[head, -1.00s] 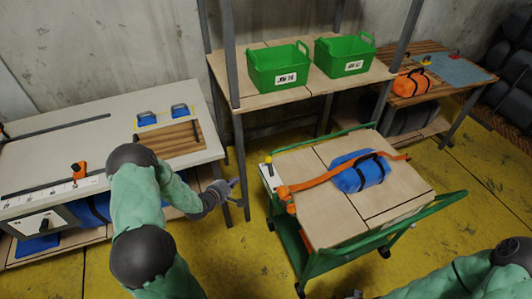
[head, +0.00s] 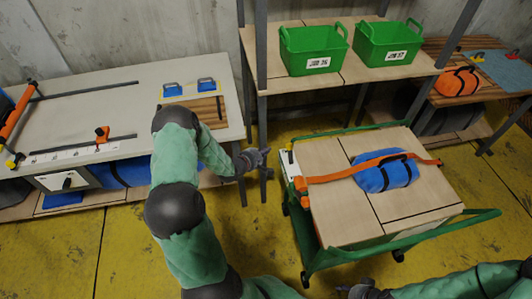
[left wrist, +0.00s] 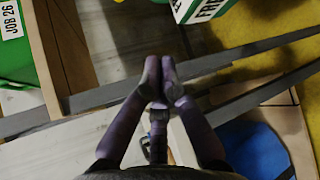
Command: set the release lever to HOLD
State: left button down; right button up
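A white plate (head: 287,161) with a small dark lever (head: 290,153) is at the left end of the green cart; the lever's setting is too small to read. In the left wrist view, a white panel (left wrist: 192,10) with green edges reads "FREE"; I cannot tell whether it is the same plate. My left gripper (head: 264,157) is just left of the cart's plate, apart from it. In the left wrist view its fingertips (left wrist: 160,78) are together and hold nothing. My right gripper (head: 368,289) is at the bottom edge, partly cut off.
The cart (head: 430,226) carries a blue bag (head: 386,177) under an orange strap (head: 340,175). A rack with green bins (head: 313,50) stands behind. The workbench (head: 60,105) at left has a white box with a black knob (head: 67,182). Yellow floor lies open in front.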

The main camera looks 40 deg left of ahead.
aim_at(290, 154)
pick_arm(q)
jog(key=w+d+b, duration=0.1)
jog(key=w+d, duration=0.2)
jog(key=w, duration=0.2)
jog(key=shift+w+d+f+b, duration=0.25)
jog(key=shift+w+f+b, duration=0.15)
dwell(0.3)
